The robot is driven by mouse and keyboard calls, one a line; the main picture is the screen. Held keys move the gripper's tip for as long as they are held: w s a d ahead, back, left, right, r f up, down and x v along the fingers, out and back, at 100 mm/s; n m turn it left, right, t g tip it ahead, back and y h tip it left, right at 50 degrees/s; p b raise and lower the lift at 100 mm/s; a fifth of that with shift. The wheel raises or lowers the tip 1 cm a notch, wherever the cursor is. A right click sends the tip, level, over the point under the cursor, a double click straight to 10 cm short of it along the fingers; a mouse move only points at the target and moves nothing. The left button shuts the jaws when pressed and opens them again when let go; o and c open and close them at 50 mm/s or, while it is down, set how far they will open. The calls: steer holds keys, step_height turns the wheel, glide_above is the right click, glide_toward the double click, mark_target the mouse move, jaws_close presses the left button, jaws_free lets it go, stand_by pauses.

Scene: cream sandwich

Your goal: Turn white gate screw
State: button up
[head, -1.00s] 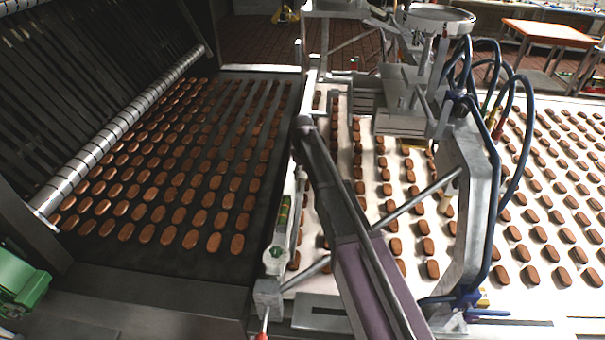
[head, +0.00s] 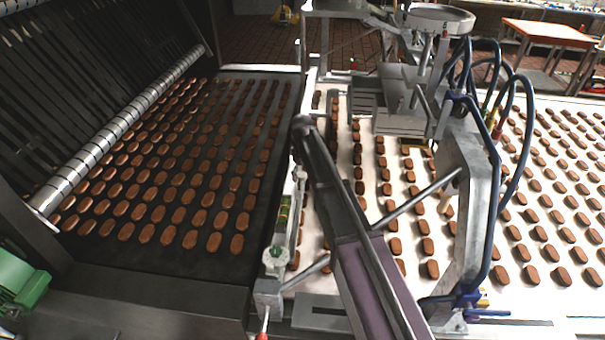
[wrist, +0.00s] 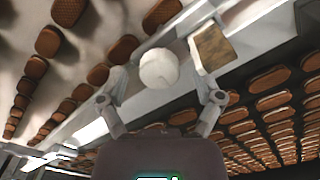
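A round white knob, which looks like the white gate screw (wrist: 158,70), shows in the wrist view. It lies between the two spread fingers of my gripper (wrist: 160,64). The fingers are open, with a gap visible at the left of the knob; on the right, I cannot tell how close the finger is. In the head view my arm link (head: 355,240) crosses the middle of the picture, and I cannot make out the gripper there. A small pale knob (head: 300,173) shows just left of the link, but I cannot tell whether it is the same screw.
A dark conveyor (head: 255,225) with rows of brown biscuits lies at left. A white belt (head: 470,235) with more biscuits lies at right. A metal frame bracket (head: 472,190) and blue hoses (head: 528,130) stand close right of my arm. A green motor (head: 18,285) is at lower left.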

steer(key=shift+m, duration=0.5)
